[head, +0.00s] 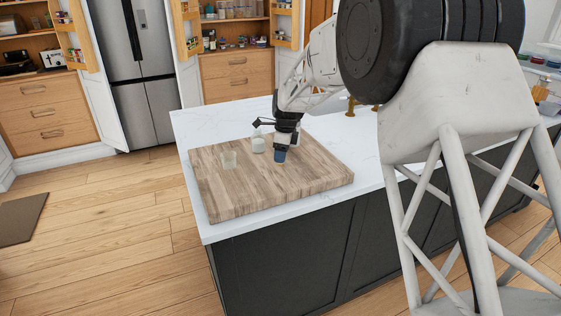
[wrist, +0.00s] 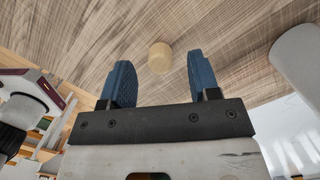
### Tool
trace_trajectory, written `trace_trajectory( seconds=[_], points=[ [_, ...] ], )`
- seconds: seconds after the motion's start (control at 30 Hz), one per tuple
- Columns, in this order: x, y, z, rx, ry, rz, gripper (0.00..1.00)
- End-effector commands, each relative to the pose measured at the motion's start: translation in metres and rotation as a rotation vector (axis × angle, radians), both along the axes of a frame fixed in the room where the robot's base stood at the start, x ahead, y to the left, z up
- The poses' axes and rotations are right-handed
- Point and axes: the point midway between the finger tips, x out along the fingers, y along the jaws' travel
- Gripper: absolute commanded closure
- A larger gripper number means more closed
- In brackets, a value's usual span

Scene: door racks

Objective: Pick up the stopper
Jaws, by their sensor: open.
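A small round tan stopper (wrist: 160,57) shows in the wrist view on the wood-grained board, beyond and between my two blue fingers. My gripper (wrist: 158,70) is open, with a finger to either side of the stopper in the picture and nothing held. I cannot tell from this view how far the fingertips are above it. In the head view my gripper (head: 280,156) points down over the right part of the wooden board (head: 240,200). I cannot make out the stopper there; the gripper may hide it.
A white rounded object (wrist: 298,60) is at the wrist view's right edge. The front of the board is clear. White counter (head: 190,125) surrounds it.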

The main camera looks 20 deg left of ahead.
Motion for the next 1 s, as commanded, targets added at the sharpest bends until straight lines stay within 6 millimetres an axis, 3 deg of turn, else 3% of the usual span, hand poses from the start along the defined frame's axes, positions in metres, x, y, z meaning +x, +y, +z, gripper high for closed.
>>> trace_trajectory(
  seconds=[0.23,0.8,0.83,1.0],
  points=[
    [-0.001,0.003,-0.022,0.0,0.001,0.0,0.44],
    [-0.001,0.003,-0.023,0.0,0.0,0.0,0.44],
    [-0.001,0.003,-0.023,0.0,0.0,0.0,0.45],
    [-0.001,0.003,-0.023,0.0,0.0,0.0,0.72]
  ],
)
